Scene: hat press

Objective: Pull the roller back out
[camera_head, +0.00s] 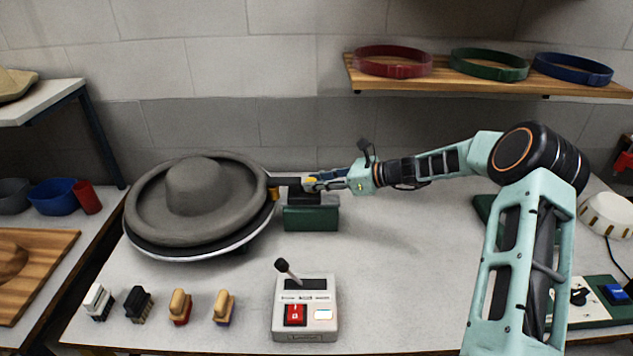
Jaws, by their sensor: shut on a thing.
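A grey wide-brimmed hat (197,188) sits on a round turntable (190,255) at the left of the table. A dark roller arm (285,182) reaches from a green base block (311,218) toward the hat's right brim. An orange-yellow part (273,192) shows at the brim's edge. My gripper (312,182) comes in from the right and is shut on the roller's handle above the green block. The jaws cover much of the handle. I cannot tell whether the roller touches the brim.
A control box (305,309) with a lever and a red button stands at the front. Several brushes stand at front left, including a white one (98,301). A wooden shelf (487,83) with hat bands hangs behind my arm. The table between the green block and control box is clear.

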